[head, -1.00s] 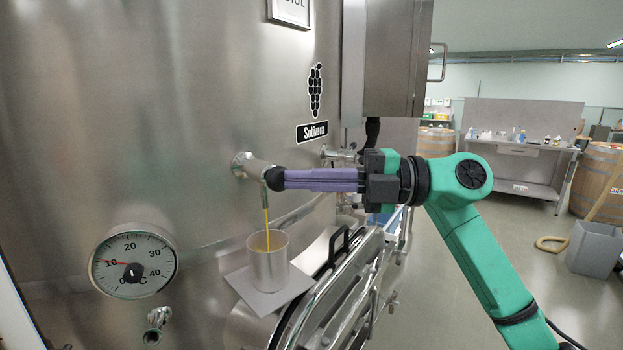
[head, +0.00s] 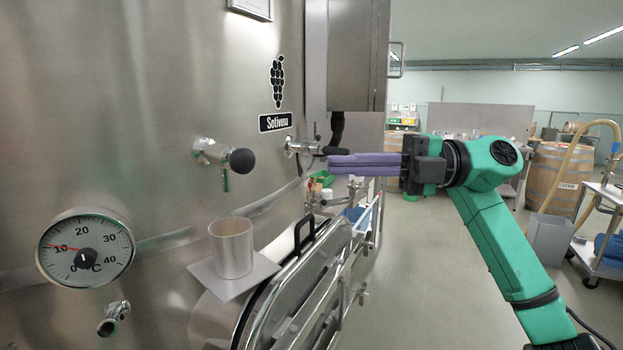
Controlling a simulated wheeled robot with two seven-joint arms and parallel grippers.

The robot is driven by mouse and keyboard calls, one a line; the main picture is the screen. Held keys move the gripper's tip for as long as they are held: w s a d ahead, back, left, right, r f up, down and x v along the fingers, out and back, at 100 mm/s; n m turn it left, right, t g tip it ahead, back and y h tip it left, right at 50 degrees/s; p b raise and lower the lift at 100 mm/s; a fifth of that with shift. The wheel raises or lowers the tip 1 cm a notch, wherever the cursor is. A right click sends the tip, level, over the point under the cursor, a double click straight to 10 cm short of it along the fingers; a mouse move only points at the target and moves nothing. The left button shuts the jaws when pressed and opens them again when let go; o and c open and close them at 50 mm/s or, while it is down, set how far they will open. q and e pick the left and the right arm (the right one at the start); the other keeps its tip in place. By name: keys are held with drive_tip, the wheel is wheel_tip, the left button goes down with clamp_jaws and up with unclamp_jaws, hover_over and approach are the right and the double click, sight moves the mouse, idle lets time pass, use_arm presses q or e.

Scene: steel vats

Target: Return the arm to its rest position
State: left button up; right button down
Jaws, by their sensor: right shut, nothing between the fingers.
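My right gripper (head: 335,164) is shut and empty, its purple fingers pointing left toward the steel vat (head: 120,120). It is in the air to the right of the sampling tap (head: 212,152) and apart from it. The tap has a black round knob (head: 242,161), and no stream falls from its spout. A steel cup (head: 231,246) stands upright on a small square plate (head: 268,268) below the tap. The inside of the cup is mostly hidden. My left gripper is not in view.
A dial thermometer (head: 85,249) and a small lower valve (head: 114,318) are on the vat. A second valve (head: 302,147) is near my fingertips. A hatch with a black handle (head: 304,232) is below. Open floor (head: 420,290) lies at right, with barrels (head: 556,178) behind.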

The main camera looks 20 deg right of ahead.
drive_tip(key=w+f+m+t+h, duration=0.3)
drive_tip(key=w+f+m+t, duration=0.4)
drive_tip(key=w+m+t, duration=0.6)
drive_tip(key=s+d+f+m+g+h, duration=0.1)
drive_tip(key=d+f+m+h, duration=0.2)
drive_tip(key=f+m+h, duration=0.65)
drive_tip(key=s+d+f+m+g+h, duration=0.15)
drive_tip(key=f+m+h, duration=0.4)
drive_tip(key=f, duration=0.75)
drive_tip(key=s+a+f+m+g+y, duration=0.1)
drive_tip(key=s+a+f+m+g, duration=0.15)
drive_tip(key=s+f+g, duration=1.65)
drive_tip(key=s+f+t, duration=0.2)
drive_tip(key=s+f, duration=0.2)
drive_tip(key=f, duration=1.1)
drive_tip(key=s+f+t, duration=0.3)
drive_tip(key=s+f, duration=0.1)
drive_tip(key=f, duration=1)
drive_tip(key=s+d+f+g, duration=0.1)
drive_tip(key=s+d+f, duration=0.1)
drive_tip(key=s+f, duration=1.1)
drive_tip(key=s, duration=0.2)
drive_tip(key=shift+s+d+f+n, duration=0.25)
drive_tip(key=shift+s+d+n, duration=0.05)
drive_tip(key=shift+s+n, duration=0.05)
